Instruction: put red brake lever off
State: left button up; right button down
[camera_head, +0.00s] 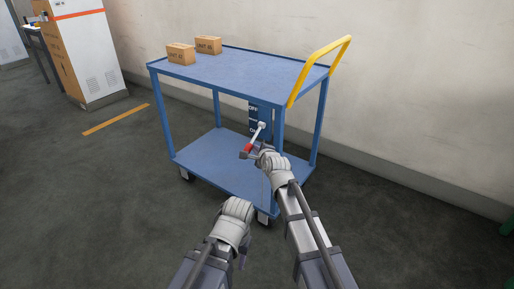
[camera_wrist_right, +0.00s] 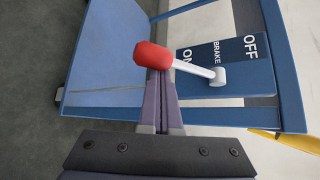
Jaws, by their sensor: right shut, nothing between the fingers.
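The brake lever has a red knob (camera_head: 247,148) on a white shaft and stands on the blue cart's side plate (camera_head: 254,113). In the right wrist view the knob (camera_wrist_right: 152,56) lies toward the ON end, and the shaft partly covers the ON label. The OFF label (camera_wrist_right: 250,44) is at the other end. My right gripper (camera_wrist_right: 159,80) is shut and empty, its fingertips right beside the knob; I cannot tell whether they touch. It also shows in the head view (camera_head: 247,154). My left gripper (camera_head: 236,222) is low in front of the cart, its fingers not clear.
The blue cart (camera_head: 225,160) has two shelves and a yellow handle (camera_head: 320,66). Two small cardboard boxes, one left (camera_head: 181,54) and one right (camera_head: 208,45), sit on its top. A wall (camera_head: 420,100) stands close behind.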

aim_at(251, 144)
notch_tip(251, 144, up, 9)
jog(key=m+g+y+p, duration=0.3)
jog(key=g+p, duration=0.3)
jog(key=p, duration=0.9)
jog(key=shift+s+a+m+g, duration=0.3)
jog(key=shift+s+m, duration=0.05)
jog(key=shift+m, duration=0.45)
jog(key=shift+f, duration=0.15)
jog(key=f+b, duration=0.1)
jog(key=d+f+b, duration=0.1)
jog(key=f+b, duration=0.1)
jog(key=b, duration=0.1)
jog(key=shift+s+d+f, duration=0.25)
jog(key=shift+s+f, duration=0.1)
jog(key=shift+f, duration=0.05)
jog(key=p+v, duration=0.7)
jog(key=v, duration=0.3)
jog(key=shift+d+r, duration=0.15)
